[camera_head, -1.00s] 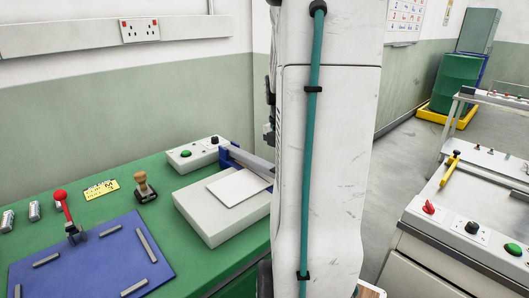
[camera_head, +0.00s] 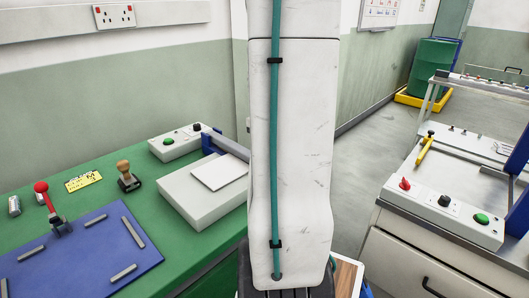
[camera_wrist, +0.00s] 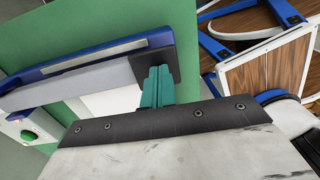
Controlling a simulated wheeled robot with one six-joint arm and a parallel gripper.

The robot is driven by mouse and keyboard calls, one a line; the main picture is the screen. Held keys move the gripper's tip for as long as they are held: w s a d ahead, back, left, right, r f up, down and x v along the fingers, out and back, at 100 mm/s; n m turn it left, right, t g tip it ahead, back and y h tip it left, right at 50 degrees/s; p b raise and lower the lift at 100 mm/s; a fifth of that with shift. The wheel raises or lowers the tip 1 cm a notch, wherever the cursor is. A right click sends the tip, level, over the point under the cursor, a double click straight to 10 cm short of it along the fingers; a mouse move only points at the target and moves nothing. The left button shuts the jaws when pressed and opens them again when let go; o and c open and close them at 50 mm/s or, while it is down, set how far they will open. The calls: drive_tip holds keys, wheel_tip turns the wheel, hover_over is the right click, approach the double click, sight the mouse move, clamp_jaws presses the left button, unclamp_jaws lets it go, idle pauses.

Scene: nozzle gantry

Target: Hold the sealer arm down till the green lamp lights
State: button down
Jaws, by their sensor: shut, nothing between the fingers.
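The sealer stands on the green bench, a pale box with a white sheet on top. Its grey sealer arm (camera_head: 230,146) runs from a blue bracket (camera_head: 212,142) until my own arm hides it. In the wrist view the sealer arm (camera_wrist: 75,87) ends in a black pad (camera_wrist: 155,66). My gripper (camera_wrist: 156,72) has teal fingers, shut and empty, overlapping that pad; I cannot tell whether they touch it. My gripper is hidden in the head view. A green dome lamp (camera_head: 168,142) sits on the control box behind the sealer, also in the wrist view (camera_wrist: 30,135); I cannot tell whether it is lit.
A blue plate (camera_head: 85,262), a red-knobbed lever (camera_head: 42,188) and a wooden-handled stamp (camera_head: 127,176) are on the bench's left. A second bench with a control box (camera_head: 440,212) stands at right. Wood-topped furniture (camera_wrist: 265,80) is close beside my gripper. Floor shows between the benches.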

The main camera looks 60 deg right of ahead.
drive_tip(key=shift+s+a+f, duration=0.25)
drive_tip(key=shift+s+f, duration=0.1)
drive_tip(key=shift+f, duration=0.3)
drive_tip(key=shift+w+d+r, duration=0.1)
drive_tip(key=shift+d+r, duration=0.25)
drive_tip(key=shift+r, duration=0.25)
drive_tip(key=shift+w+d+r, duration=0.1)
drive_tip(key=shift+d+r, duration=0.2)
drive_tip(key=shift+r, duration=0.25)
wheel_tip(320, 180, up, 13)
drive_tip(key=shift+w+a, duration=0.15)
drive_tip(key=shift+a, duration=0.25)
